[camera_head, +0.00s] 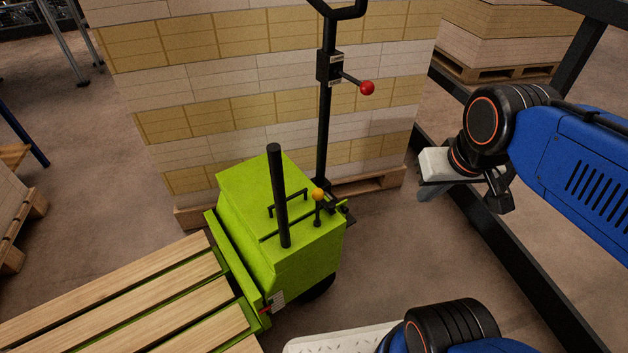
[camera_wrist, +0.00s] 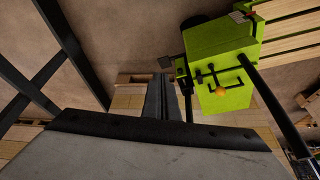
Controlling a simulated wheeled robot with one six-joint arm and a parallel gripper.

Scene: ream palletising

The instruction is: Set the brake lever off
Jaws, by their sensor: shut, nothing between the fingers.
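A lime-green truck body (camera_head: 290,250) stands in the middle of the head view; it also shows upper right in the wrist view (camera_wrist: 220,60). A short lever with a yellow knob (camera_head: 318,194) rises from its top; the knob is also in the wrist view (camera_wrist: 220,92). A second lever with a red ball (camera_head: 367,88) sticks out right from a black box (camera_head: 329,67) on the upright handle. The small labels are unreadable, so I cannot tell which is the brake lever. My gripper (camera_head: 428,191) is shut and empty, right of both levers and apart from them; its fingers (camera_wrist: 162,85) point forward.
A tall stack of white and yellow reams (camera_head: 190,80) stands on a pallet behind the truck. A thick black post (camera_head: 278,195) rises from the green body. A dark rail (camera_head: 540,285) runs along the floor at right. Wooden slats (camera_head: 120,300) lie at lower left.

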